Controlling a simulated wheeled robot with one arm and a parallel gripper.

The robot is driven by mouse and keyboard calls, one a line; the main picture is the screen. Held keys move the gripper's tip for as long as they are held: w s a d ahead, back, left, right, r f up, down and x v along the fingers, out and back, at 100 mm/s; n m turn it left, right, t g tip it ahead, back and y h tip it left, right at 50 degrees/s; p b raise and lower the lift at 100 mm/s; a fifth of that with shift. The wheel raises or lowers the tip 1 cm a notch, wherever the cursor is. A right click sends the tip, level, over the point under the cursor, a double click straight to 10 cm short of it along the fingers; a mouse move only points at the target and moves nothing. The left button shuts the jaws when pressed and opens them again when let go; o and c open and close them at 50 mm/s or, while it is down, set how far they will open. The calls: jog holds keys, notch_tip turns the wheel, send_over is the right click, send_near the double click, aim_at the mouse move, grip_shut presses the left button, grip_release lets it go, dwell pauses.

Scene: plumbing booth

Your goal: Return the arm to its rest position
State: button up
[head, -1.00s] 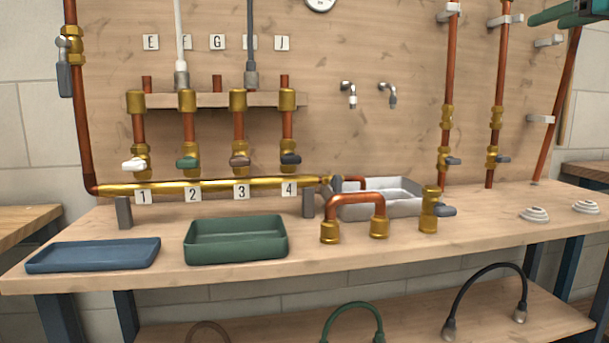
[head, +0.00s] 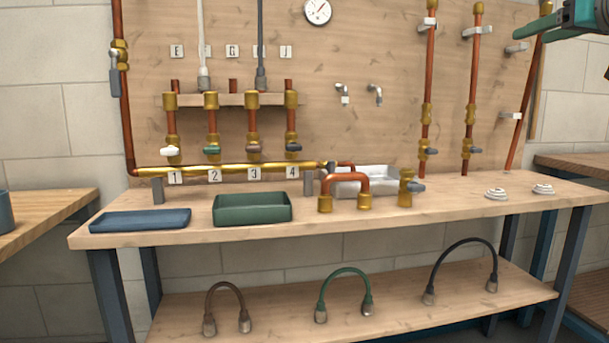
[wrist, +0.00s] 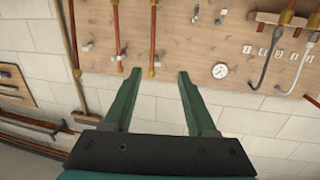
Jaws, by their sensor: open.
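My gripper (wrist: 158,98) shows in the wrist view with its two green fingers spread apart and nothing between them. It is open and points toward the wooden panel and the block wall, touching nothing. In the wrist view the panel (wrist: 185,40) appears tilted, with copper pipes (wrist: 153,40) and a round gauge (wrist: 220,71) beyond the fingers.
The workbench (head: 430,208) holds a blue tray (head: 140,221), a green tray (head: 252,208), a grey basin (head: 380,184) and a copper U-pipe (head: 345,185). Several hoses, including a green hose (head: 345,272), stand on the lower shelf (head: 270,308). A side table (head: 45,212) is at the left.

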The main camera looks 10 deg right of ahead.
jog(key=w+a+f+g+y+p, duration=0.1)
jog(key=w+a+f+g+y, duration=0.15)
jog(key=a+f, duration=0.75)
jog(key=w+a+f+g+y+p, duration=0.1)
jog(key=w+a+f+g+y, duration=0.2)
jog(key=a+f, duration=0.7)
jog(key=s+a+f+n+g+h, duration=0.1)
jog(key=s+a+f+g, duration=0.25)
jog(key=f, duration=0.55)
jog(key=s+a+f+g, duration=0.3)
jog(key=s+a+f, duration=0.15)
jog(key=f, duration=0.55)
jog(key=s+a+f+g+h+p, duration=0.1)
jog(key=s+f+g, duration=0.2)
jog(key=s+f, duration=0.6)
jog(key=s+a+f+g+h+p, duration=0.1)
jog(key=s+f+g, duration=0.3)
jog(key=s+f, duration=0.6)
jog(key=s+h, duration=0.1)
jog(key=s, duration=0.5)
jog(key=shift+s+f, duration=0.25)
jog(key=shift+f, duration=0.05)
jog(key=shift+d, duration=0.15)
